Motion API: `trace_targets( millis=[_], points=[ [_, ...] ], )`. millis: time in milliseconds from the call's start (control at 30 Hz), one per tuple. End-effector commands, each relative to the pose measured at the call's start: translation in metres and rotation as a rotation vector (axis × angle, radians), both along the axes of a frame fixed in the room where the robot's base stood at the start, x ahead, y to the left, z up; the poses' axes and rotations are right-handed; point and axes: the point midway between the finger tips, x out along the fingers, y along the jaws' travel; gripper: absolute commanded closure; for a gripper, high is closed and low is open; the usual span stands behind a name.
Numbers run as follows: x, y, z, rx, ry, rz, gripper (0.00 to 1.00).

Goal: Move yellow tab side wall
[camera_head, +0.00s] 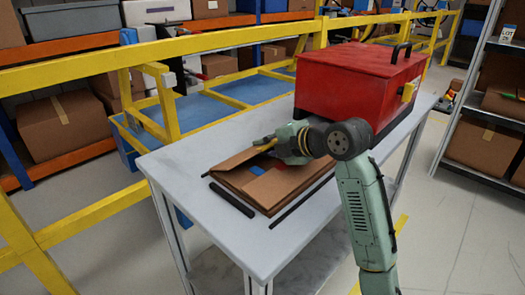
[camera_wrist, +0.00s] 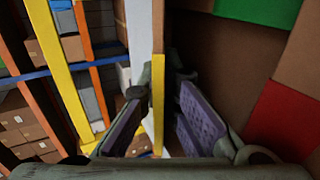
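A brown cardboard-like box (camera_head: 281,188) lies on the grey table, with blue and red patches inside. Its raised side wall (camera_head: 236,159) stands at the far left edge. In the wrist view the wall (camera_wrist: 158,25) shows nearly edge-on, with a yellow tab (camera_wrist: 158,105) running down from it. My gripper (camera_head: 268,143) is at this wall, above the far side of the box. In the wrist view my gripper (camera_wrist: 160,100) has its purple-padded fingers apart, one on each side of the yellow tab. Gaps show beside the tab; contact is hard to tell.
A red case (camera_head: 340,90) with a black handle stands at the table's back right. A short black bar (camera_head: 232,200) and a thin black rod (camera_head: 300,202) lie beside the box. Yellow rails (camera_head: 160,45) run behind the table (camera_head: 180,160). Shelves stand beyond.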

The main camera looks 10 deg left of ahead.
Motion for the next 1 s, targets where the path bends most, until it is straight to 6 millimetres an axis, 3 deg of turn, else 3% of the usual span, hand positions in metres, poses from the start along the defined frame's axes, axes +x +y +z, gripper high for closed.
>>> trace_targets(
  millis=[400,733,1000],
  points=[
    [-0.0006,0.0008,-0.0004,0.006,-0.002,0.003,1.00],
    [-0.0004,0.0005,-0.0004,0.005,-0.002,0.002,0.76],
    [-0.0003,0.0003,-0.0012,0.004,-0.001,0.001,0.76]
  ],
)
